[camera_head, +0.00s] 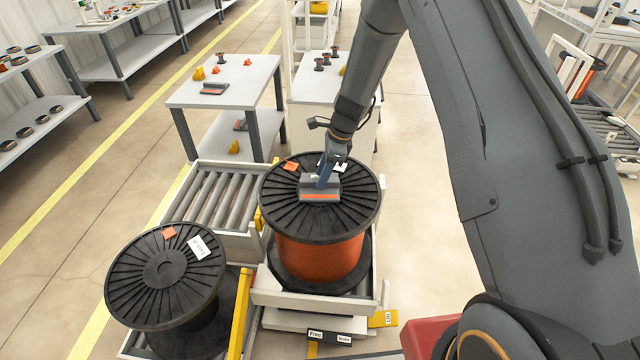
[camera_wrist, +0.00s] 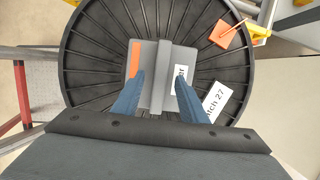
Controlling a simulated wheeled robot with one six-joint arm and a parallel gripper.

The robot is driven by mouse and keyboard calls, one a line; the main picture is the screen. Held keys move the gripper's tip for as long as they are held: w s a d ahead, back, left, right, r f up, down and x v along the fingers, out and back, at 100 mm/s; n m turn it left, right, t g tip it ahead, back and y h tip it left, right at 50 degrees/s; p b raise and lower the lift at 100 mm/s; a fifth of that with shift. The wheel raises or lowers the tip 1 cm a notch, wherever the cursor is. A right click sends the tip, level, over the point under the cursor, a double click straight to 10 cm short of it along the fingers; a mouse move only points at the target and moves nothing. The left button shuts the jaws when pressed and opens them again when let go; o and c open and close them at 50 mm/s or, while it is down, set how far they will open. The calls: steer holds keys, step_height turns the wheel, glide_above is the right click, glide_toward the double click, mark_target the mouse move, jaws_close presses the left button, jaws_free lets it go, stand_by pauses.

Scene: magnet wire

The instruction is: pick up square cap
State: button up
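The square cap is a grey plate with an orange stripe along one edge and a raised grey ridge across its middle. It lies on the black top flange of the copper-wire spool in the head view (camera_head: 320,196) and is centred in the wrist view (camera_wrist: 150,92). My gripper (camera_head: 326,176) is over the cap. In the wrist view its two blue fingers (camera_wrist: 160,80) are spread, one on each side of the ridge, with a visible gap to it. Nothing is held. Whether the fingertips touch the plate I cannot tell.
The copper spool (camera_head: 318,252) carries an orange tag (camera_wrist: 226,34) and a white label (camera_wrist: 217,101) beside the cap. A second black spool (camera_head: 165,275) stands at lower left. A roller conveyor (camera_head: 212,192) lies left; a grey table (camera_head: 225,88) with small parts stands behind.

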steer(key=shift+a+f, duration=0.15)
steer(key=shift+f, duration=0.4)
jaws_close()
